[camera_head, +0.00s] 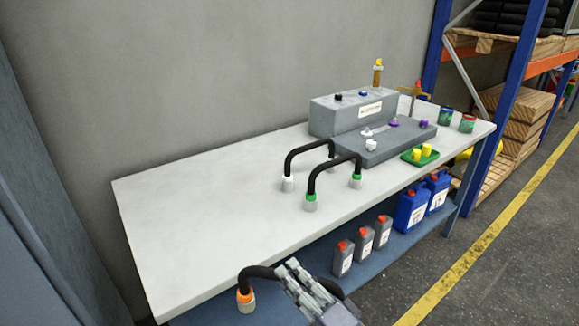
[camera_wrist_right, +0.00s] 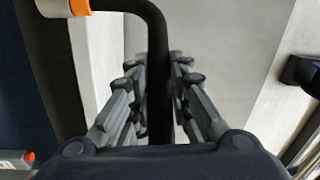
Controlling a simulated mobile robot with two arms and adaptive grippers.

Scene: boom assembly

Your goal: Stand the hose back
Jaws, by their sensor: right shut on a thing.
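A black hose (camera_head: 258,271) with an orange-banded white end (camera_head: 245,303) is at the near front edge of the white table. My right gripper (camera_head: 299,281) is shut on this hose. In the right wrist view the black hose (camera_wrist_right: 155,30) runs between the fingers of the right gripper (camera_wrist_right: 155,85), and its orange and white end (camera_wrist_right: 63,7) is at the upper left. The hose's other end is hidden by the gripper. A green-ended hose (camera_head: 327,165) and a white-ended hose (camera_head: 303,149) stand bent over farther back on the table. My left gripper is not in view.
A grey machine block (camera_head: 345,115) with a lower plate (camera_head: 398,143) stands at the table's far end. A green tray (camera_head: 412,161) with yellow pieces sits beside it. Grey and blue canisters (camera_head: 411,207) stand on the lower shelf. The table's left half (camera_head: 190,220) is clear.

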